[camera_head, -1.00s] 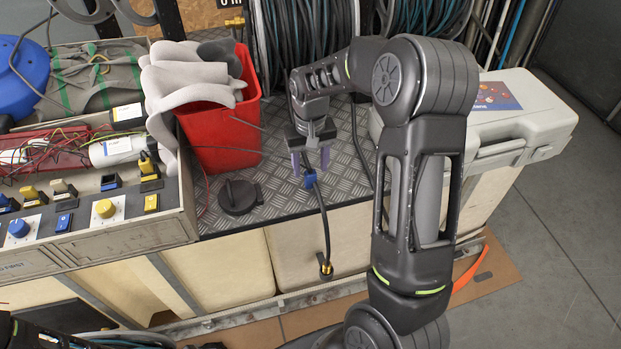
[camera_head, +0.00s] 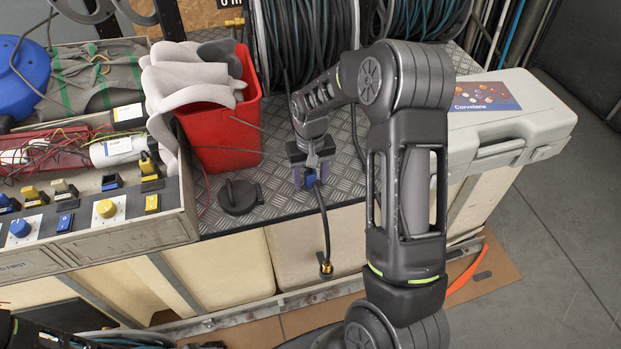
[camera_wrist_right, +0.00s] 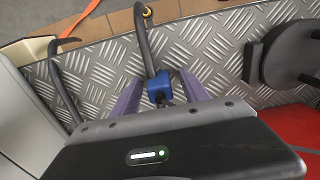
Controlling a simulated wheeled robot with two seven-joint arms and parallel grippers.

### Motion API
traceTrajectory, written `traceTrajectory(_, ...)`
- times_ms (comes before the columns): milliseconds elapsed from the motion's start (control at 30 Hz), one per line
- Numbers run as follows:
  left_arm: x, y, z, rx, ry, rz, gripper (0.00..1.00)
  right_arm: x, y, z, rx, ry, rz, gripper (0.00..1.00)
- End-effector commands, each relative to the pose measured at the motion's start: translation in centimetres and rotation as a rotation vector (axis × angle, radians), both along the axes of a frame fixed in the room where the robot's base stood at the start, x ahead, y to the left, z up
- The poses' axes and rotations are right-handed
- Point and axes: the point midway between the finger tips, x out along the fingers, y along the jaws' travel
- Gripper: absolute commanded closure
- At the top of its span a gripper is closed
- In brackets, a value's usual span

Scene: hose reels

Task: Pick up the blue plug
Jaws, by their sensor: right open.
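The blue plug (camera_head: 309,181) is on the end of a black hose that hangs over the front edge of the metal checker-plate surface. It also shows in the right wrist view (camera_wrist_right: 159,88). My right gripper (camera_head: 310,178) is over the plug, with its jaws open. In the right wrist view its two purple fingers (camera_wrist_right: 160,92) stand on either side of the plug, with a gap visible on each side. The fingers partly hide the plug in the head view. My left gripper is not in view.
A red bucket (camera_head: 225,140) with grey gloves stands left of my right gripper. A black round cap (camera_head: 239,197) lies on the checker plate (camera_head: 275,188). A grey case (camera_head: 510,130) is to the right, hose reels (camera_head: 300,40) behind. A control panel (camera_head: 120,230) is at left.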

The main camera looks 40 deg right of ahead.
Motion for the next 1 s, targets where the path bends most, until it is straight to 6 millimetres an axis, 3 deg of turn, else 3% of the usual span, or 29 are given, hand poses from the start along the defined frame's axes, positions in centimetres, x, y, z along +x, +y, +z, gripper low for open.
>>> traceTrajectory(100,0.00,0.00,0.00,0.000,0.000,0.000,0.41,0.01,0.00,0.02,0.000,0.000,0.000,0.47)
traceTrajectory(733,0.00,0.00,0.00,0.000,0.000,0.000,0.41,0.01,0.00,0.02,0.000,0.000,0.000,0.99)
traceTrajectory(1000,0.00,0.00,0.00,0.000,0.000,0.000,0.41,0.02,-0.01,0.03,0.000,0.000,0.000,1.00)
